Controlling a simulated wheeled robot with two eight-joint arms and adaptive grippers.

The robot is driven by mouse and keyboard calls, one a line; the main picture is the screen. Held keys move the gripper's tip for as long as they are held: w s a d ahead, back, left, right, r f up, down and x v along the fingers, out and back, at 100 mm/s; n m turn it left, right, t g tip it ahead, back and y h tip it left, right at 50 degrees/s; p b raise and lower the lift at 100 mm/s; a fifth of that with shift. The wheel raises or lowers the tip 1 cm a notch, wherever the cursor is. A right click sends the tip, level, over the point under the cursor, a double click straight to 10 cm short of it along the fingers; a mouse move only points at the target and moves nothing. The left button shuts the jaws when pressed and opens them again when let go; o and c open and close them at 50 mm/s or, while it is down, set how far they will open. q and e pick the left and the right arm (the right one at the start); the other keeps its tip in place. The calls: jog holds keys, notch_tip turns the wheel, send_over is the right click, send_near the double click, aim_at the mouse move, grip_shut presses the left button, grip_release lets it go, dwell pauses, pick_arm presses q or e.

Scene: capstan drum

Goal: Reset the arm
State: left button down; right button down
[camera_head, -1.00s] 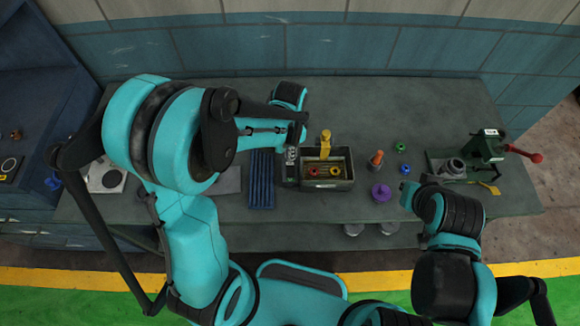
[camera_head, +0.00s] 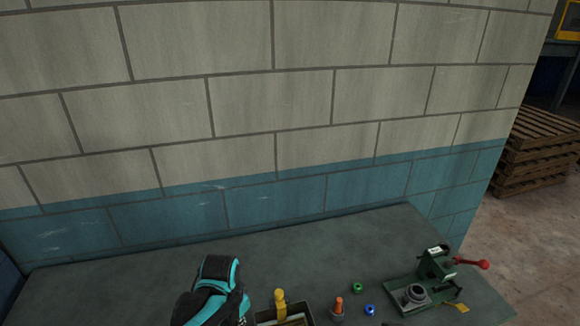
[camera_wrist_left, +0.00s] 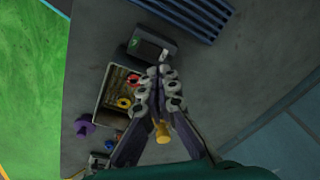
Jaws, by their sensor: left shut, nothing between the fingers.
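My left gripper (camera_wrist_left: 165,75) is shut and empty in the left wrist view, with its fingers together above the bench beside the open bin (camera_wrist_left: 101,102). The bin holds a red ring (camera_wrist_left: 133,79) and a yellow ring (camera_wrist_left: 124,102). In the head view, part of my left arm (camera_head: 212,290) shows at the bottom, and its gripper is mostly cut off. A yellow-topped piece (camera_head: 280,300) stands at the bin's back edge. My right gripper is not in either view.
The green device with a red lever (camera_head: 470,263) stands at the bench's right. An orange-topped piece (camera_head: 338,308), a green ring (camera_head: 357,288) and a blue ring (camera_head: 369,310) are left of it. A tiled wall (camera_head: 270,120) rises behind. The bench's back strip is clear.

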pick_arm(q)
jog(key=s+a+r+n+t+b, duration=0.1)
jog(key=s+a+n+t+b, duration=0.2)
jog(key=s+n+t+b, duration=0.2)
jog(key=s+n+b, duration=0.2)
jog(key=s, duration=0.2)
jog(key=shift+a+t, duration=0.3)
jog(key=shift+t, duration=0.1)
